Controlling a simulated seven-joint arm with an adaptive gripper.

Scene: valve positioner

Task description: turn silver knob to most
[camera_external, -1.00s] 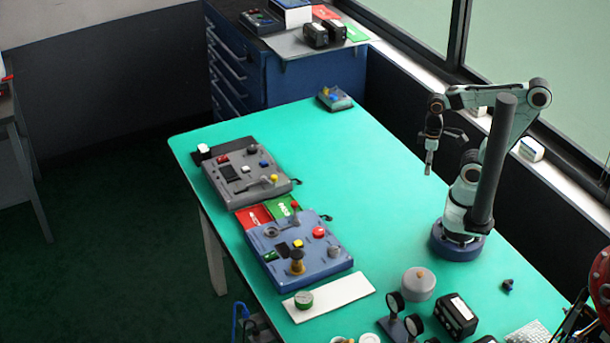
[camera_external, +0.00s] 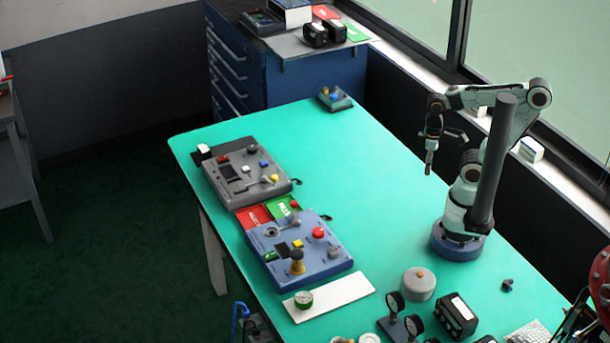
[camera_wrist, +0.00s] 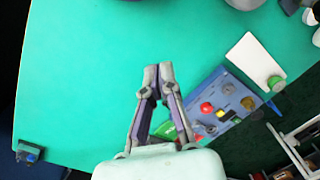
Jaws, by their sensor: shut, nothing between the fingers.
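The blue panel (camera_external: 300,250) lies on the green table and carries a small silver-grey knob (camera_external: 334,251) at its right side, by a red button (camera_external: 319,232). A silver lever (camera_external: 287,222) sits at its back. In the wrist view the panel (camera_wrist: 215,85) is at the right, with a grey knob (camera_wrist: 228,88) and a red button (camera_wrist: 206,108). My gripper (camera_external: 429,168) is raised above the right part of the table, well apart from the panel. In the wrist view my gripper (camera_wrist: 158,76) is shut and empty. The knob's pointer is too small to read.
A grey panel (camera_external: 245,180) lies behind the blue one, with red and green cards (camera_external: 283,206) between. Gauges and a round grey canister (camera_external: 419,284) stand at the front. The table's middle is clear.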

